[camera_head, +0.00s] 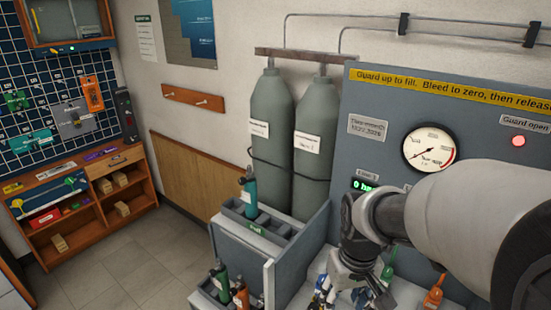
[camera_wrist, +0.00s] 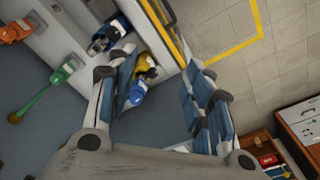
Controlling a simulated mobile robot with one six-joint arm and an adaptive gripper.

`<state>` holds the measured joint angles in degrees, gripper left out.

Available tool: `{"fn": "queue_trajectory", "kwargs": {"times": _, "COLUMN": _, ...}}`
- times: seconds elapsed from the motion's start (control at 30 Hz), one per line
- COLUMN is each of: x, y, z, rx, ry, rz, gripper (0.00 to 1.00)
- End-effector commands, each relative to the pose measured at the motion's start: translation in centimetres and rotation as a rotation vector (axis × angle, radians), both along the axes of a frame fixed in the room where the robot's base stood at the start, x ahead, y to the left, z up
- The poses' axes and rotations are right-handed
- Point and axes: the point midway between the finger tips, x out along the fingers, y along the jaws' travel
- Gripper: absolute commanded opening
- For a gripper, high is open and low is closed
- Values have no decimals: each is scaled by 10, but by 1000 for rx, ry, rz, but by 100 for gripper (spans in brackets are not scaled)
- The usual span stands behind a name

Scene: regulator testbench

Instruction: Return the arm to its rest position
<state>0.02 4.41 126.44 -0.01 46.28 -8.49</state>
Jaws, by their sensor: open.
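My gripper (camera_head: 350,291) is at the lower right of the head view, pointing down over the bench front, with my arm reaching in from the right. In the wrist view my gripper (camera_wrist: 163,65) has its two fingers spread wide apart, with nothing held between them. A blue and yellow fitting (camera_wrist: 140,82) shows between the fingers, closer to the left one, and seems to lie beyond them. Another blue and black fitting (camera_wrist: 108,36) is just past the left fingertip. Whether a finger touches either fitting cannot be told.
The grey bench panel (camera_head: 378,90) with a round gauge (camera_head: 428,148) stands behind my arm. Green (camera_head: 388,272) and orange (camera_head: 433,298) handles are close to the gripper. Two gas cylinders (camera_head: 270,120) and a grey rack (camera_head: 238,235) are left. Floor (camera_head: 135,265) further left is clear.

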Motion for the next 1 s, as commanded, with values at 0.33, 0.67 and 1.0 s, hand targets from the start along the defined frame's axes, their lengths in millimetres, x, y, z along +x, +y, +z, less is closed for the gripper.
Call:
{"fn": "queue_trajectory", "kwargs": {"times": 0.33, "x": -45, "y": 0, "z": 34, "rx": 5, "ry": -129, "rz": -50, "gripper": 47}}
{"fn": "queue_trajectory", "kwargs": {"times": 0.67, "x": -119, "y": -1, "z": 48, "rx": 25, "ry": -312, "rz": -126, "gripper": 47}}
{"fn": "queue_trajectory", "kwargs": {"times": 1.0, "x": -139, "y": -1, "z": 46, "rx": 34, "ry": -358, "rz": -148, "gripper": 47}}
